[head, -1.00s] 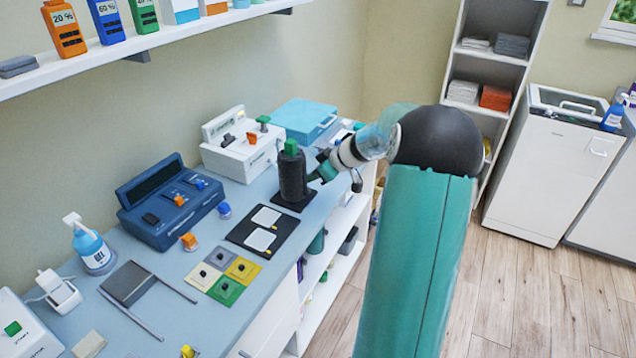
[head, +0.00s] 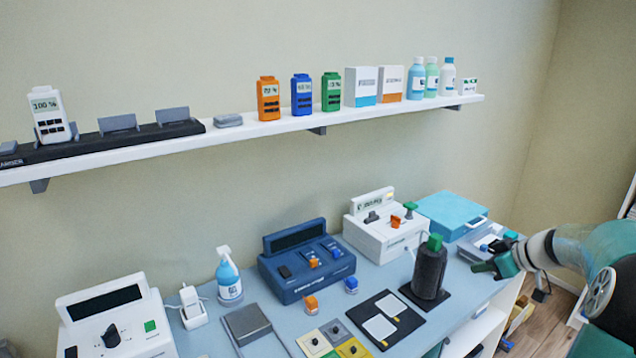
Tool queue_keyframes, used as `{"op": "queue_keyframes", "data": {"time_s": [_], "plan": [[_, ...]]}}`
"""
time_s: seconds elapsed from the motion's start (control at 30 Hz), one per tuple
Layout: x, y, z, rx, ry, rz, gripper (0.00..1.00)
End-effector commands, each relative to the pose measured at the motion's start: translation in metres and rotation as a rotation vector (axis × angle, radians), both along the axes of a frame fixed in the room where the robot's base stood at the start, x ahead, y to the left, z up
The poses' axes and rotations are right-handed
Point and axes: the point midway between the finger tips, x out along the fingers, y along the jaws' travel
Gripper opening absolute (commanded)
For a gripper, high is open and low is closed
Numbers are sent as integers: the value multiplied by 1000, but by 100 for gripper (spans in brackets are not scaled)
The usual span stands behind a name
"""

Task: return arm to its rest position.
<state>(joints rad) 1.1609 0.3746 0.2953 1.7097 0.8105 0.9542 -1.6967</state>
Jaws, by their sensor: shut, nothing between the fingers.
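My gripper (head: 483,268) shows at the right of the head view, at the end of my teal and white arm, which comes in from the right edge. It is shut with nothing held. It points left, just to the right of a dark grey cylinder with a green top (head: 430,270), which stands upright on a black base plate on the bench.
The blue-grey bench (head: 375,288) holds a dark blue device (head: 305,268), white devices, a spray bottle (head: 228,275), a light blue case (head: 450,213) and a black mat with white pads (head: 385,318). Above runs a white shelf (head: 290,124) with small coloured units, boxes and bottles.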

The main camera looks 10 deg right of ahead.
Motion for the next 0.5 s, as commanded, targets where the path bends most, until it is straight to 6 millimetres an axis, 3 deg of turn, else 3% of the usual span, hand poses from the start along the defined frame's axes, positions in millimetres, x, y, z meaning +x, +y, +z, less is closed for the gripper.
{"op": "queue_keyframes", "data": {"time_s": [0.07,0.17,0.33,0.5], "plan": [[1,7,2,0,8,3,0],[5,34,10,-1,48,13,0],[3,122,29,-8,176,9,0],[-20,207,47,-37,285,-35,0]]}}
